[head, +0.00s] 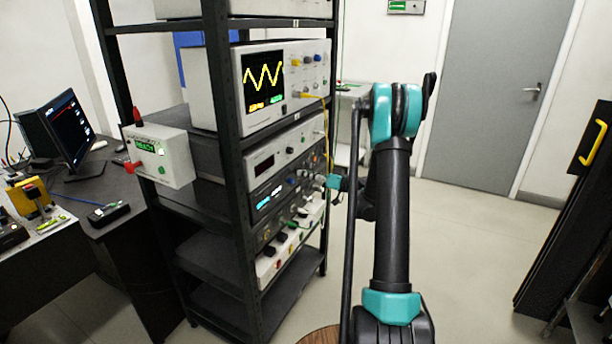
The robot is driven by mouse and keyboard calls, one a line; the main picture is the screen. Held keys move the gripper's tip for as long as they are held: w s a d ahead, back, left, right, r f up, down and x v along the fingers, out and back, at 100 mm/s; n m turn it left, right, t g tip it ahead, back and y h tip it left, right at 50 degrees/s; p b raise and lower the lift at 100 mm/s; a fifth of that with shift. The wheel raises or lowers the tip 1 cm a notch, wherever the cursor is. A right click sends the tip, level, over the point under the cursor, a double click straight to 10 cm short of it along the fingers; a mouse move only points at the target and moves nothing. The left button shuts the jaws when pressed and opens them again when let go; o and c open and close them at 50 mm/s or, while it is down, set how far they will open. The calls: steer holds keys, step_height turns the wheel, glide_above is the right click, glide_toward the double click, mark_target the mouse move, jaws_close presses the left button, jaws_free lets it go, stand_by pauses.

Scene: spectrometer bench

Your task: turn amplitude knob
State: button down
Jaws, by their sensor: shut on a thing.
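My gripper (322,184) is small in the head view, at the end of my arm, by the right part of the rack's instrument fronts. It is shut at the front of a dark instrument with a lit blue display (264,203). The amplitude knob is at the fingertips, too small and too covered to make out clearly. Other small knobs (291,181) show on the same dark panel to the left of the gripper.
An oscilloscope (265,82) with a yellow trace stands above in the black rack (229,130). A white box with a green display (160,155) juts from the rack's left side. A desk with a monitor (66,130) is at left. Open floor (470,260) lies at right.

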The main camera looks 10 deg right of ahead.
steer(key=c, duration=1.4)
jaws_free()
steer(key=v, duration=1.2)
